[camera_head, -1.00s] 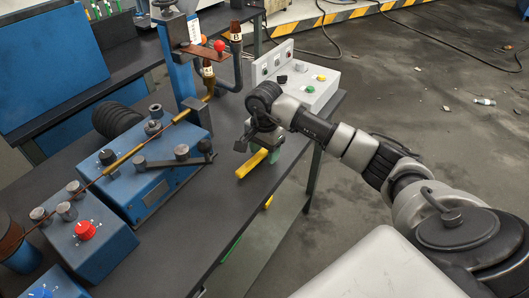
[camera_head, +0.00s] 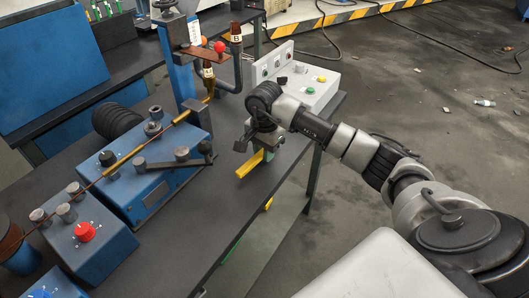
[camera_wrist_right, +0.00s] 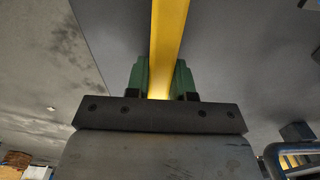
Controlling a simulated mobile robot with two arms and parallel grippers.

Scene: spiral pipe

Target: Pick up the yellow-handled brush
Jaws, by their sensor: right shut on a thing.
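The brush's yellow handle (camera_head: 249,165) shows in the head view near the right edge of the dark workbench. My right gripper (camera_head: 265,153) is above the bench at the far end of the visible handle, pointing down. In the right wrist view the yellow handle (camera_wrist_right: 168,45) runs between the green fingers of my right gripper (camera_wrist_right: 160,80), which is shut on it. The bristles are not visible. I cannot tell whether the handle touches the bench top. My left gripper is not in view.
A blue machine (camera_head: 155,185) with knobs and a lever stands left of the brush. A grey control box (camera_head: 310,88) with coloured buttons is behind my right gripper. A blue box with a red knob (camera_head: 85,232) is at the front left. The near bench strip is clear.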

